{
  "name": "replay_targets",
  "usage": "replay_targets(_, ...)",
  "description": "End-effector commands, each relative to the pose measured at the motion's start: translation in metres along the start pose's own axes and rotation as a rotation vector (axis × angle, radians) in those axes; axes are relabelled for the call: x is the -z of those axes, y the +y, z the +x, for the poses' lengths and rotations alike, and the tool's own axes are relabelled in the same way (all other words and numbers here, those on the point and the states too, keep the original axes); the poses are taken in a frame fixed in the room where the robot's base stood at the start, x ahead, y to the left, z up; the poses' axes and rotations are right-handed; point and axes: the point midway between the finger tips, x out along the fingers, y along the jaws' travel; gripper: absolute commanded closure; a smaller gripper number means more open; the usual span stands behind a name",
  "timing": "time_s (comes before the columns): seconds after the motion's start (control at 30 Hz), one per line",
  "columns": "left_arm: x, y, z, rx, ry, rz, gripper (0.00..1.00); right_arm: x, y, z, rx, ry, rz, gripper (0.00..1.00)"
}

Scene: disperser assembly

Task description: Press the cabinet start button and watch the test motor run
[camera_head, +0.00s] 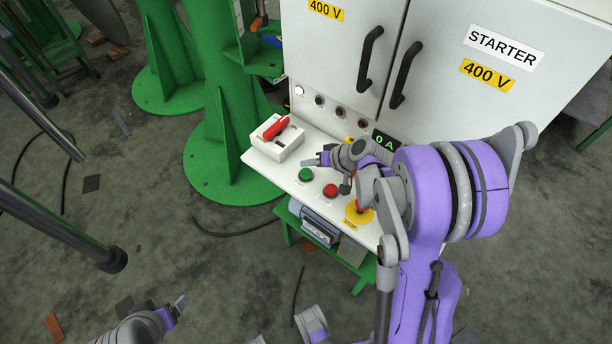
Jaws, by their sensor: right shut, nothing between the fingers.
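The white starter cabinet (440,90) stands at the upper right. On its sloped panel are a green button (305,174), a red button (330,190) and a yellow-based stop button (358,216), partly hidden by my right arm. A small display (386,141) reads "0 A". My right gripper (309,161) is shut and empty, just above and beyond the green button in the picture; I cannot tell whether it touches the panel. My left gripper (181,303) is low at the bottom left, far from the panel; its jaw state is unclear. I cannot identify the test motor.
A white switch box (276,142) with a red handle (276,128) sits at the panel's left. A row of lamps is above, the leftmost lit white (299,90). Green columns (222,100) stand left. A grey-blue device (319,228) sits on a green shelf below. Cables lie on the floor.

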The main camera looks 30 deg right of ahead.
Motion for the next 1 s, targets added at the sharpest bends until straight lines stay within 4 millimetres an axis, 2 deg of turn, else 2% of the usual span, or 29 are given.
replay_targets(0.03, -0.0052, 0.0, 0.0083, 0.0, -0.003, 0.0, 0.15, -0.0059, 0.0055, 0.0072, 0.0, -0.001, 0.0, 1.0)
replay_targets(0.2, -0.0089, 0.0, 0.0145, 0.0, -0.005, 0.0, 0.15, -0.0097, 0.0097, 0.0133, 0.0, -0.001, 0.0, 1.0)
replay_targets(1.0, -0.0085, 0.0, 0.0137, 0.0, -0.005, 0.0, 0.15, -0.009, 0.0092, 0.0127, 0.0, 0.0, 0.0, 1.0)
